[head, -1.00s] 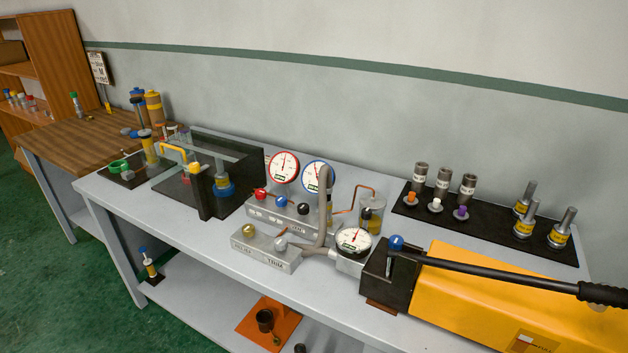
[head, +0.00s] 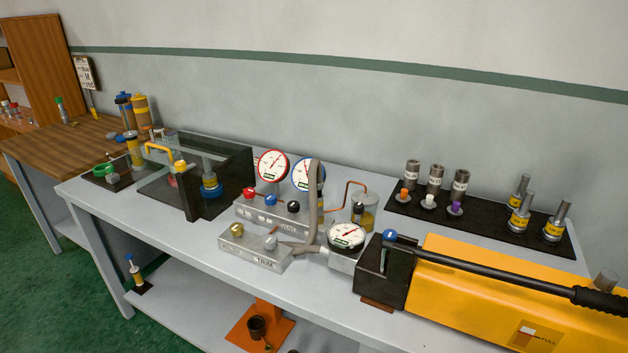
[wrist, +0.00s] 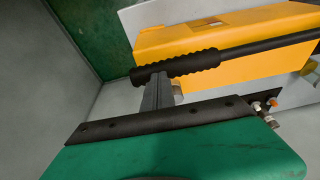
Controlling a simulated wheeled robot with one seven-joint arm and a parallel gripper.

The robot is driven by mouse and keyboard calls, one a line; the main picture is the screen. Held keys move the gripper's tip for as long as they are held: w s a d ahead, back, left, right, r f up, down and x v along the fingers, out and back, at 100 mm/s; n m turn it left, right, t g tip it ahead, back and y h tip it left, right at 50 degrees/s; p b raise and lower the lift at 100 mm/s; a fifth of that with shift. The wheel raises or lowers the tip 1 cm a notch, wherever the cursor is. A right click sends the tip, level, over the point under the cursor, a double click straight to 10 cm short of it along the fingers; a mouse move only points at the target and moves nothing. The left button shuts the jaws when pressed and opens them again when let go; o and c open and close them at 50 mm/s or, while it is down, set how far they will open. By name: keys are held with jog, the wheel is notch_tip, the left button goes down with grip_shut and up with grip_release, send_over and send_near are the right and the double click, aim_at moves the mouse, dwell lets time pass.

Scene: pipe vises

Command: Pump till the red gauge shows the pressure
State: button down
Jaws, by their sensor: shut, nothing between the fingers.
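The red-rimmed gauge (head: 272,165) stands on the silver valve block in the head view; its reading is too small to make out. The yellow pump (head: 500,300) is at the right, with a long black lever (head: 480,268) along it and a ribbed grip (head: 598,300) at the lever's right end. In the wrist view the ribbed grip (wrist: 190,67) lies across the tip of my gripper (wrist: 158,90). My gripper is shut and empty, close by the grip; whether they touch I cannot tell. My gripper is outside the head view.
A blue-rimmed gauge (head: 308,173) and a white-faced gauge (head: 346,235) stand near the red one. The valve block (head: 285,215) has red, blue and black knobs. A black mat (head: 480,222) holds several metal fittings. A clear-walled guard (head: 215,180) stands at left.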

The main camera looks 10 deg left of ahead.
jog(key=b+x, duration=0.2)
jog(key=shift+s+f, duration=0.2)
jog(key=shift+f, duration=0.25)
jog(key=shift+s+f, duration=0.15)
jog(key=shift+f, duration=0.3)
jog(key=p+v, duration=0.2)
jog(key=w+p+v, duration=0.1)
jog(key=p+v, duration=0.1)
jog(key=v, duration=0.1)
jog(key=p+v, duration=0.2)
jog(key=p, duration=0.1)
jog(key=shift+w+r, duration=0.35)
jog(key=shift+w, duration=0.1)
notch_tip(320, 180, up, 8)
jog(key=a+p, duration=0.2)
jog(key=p, duration=0.6)
jog(key=shift+w+r, duration=0.2)
jog(key=shift+w, duration=0.25)
jog(key=shift+a, duration=0.15)
